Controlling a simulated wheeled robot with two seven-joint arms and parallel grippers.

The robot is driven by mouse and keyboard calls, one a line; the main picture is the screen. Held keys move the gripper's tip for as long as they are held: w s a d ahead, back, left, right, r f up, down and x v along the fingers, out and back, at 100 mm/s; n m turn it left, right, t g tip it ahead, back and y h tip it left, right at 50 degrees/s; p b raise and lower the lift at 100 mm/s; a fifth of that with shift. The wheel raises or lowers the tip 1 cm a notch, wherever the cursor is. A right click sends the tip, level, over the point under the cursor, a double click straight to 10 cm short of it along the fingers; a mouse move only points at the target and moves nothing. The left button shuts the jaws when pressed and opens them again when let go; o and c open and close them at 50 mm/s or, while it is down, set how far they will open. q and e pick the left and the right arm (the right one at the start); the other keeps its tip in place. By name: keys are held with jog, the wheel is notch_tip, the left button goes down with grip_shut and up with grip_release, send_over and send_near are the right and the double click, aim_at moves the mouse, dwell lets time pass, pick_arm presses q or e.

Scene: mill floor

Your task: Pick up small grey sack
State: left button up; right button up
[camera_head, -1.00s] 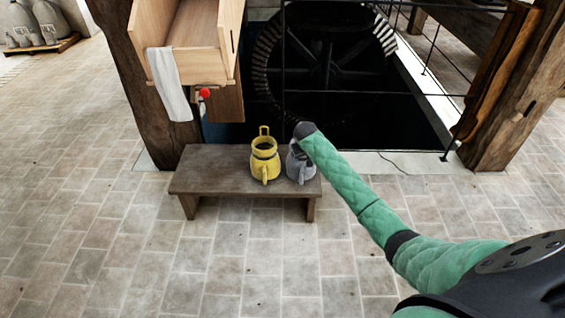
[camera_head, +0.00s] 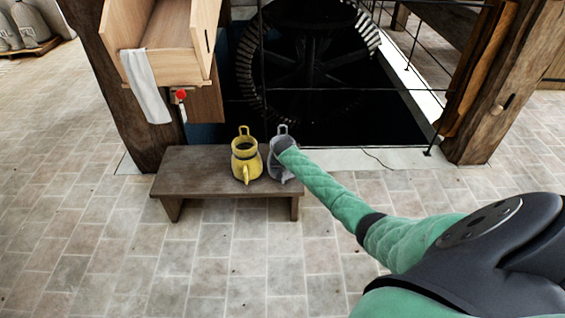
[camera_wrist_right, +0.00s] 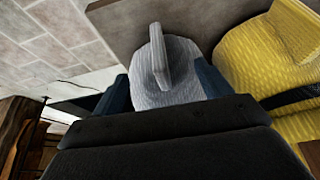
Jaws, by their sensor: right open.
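The small grey sack (camera_head: 274,164) stands upright at the right end of a low wooden bench (camera_head: 180,188). It has a loop on top and is partly hidden by my right arm. My right gripper (camera_head: 285,150) is at the sack. In the right wrist view, the grey sack (camera_wrist_right: 172,72) shows between the dark fingers of the open right gripper (camera_wrist_right: 165,90), one on each side. I cannot tell whether they touch it. My left gripper is not in view.
A yellow sack (camera_head: 246,168) with a dark band stands close to the left of the grey one. A wooden chute with a white cloth (camera_head: 145,85) hangs behind the bench. Behind it is a dark wheel pit. Timber posts (camera_head: 485,110) flank it; the tiled floor in front is clear.

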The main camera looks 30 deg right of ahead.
aim_at(287, 174)
jog(key=shift+b+x, duration=0.35)
jog(key=shift+x, duration=2.4)
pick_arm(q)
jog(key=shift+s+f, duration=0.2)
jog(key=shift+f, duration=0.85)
pick_arm(e)
jog(key=shift+a, duration=0.15)
grip_shut()
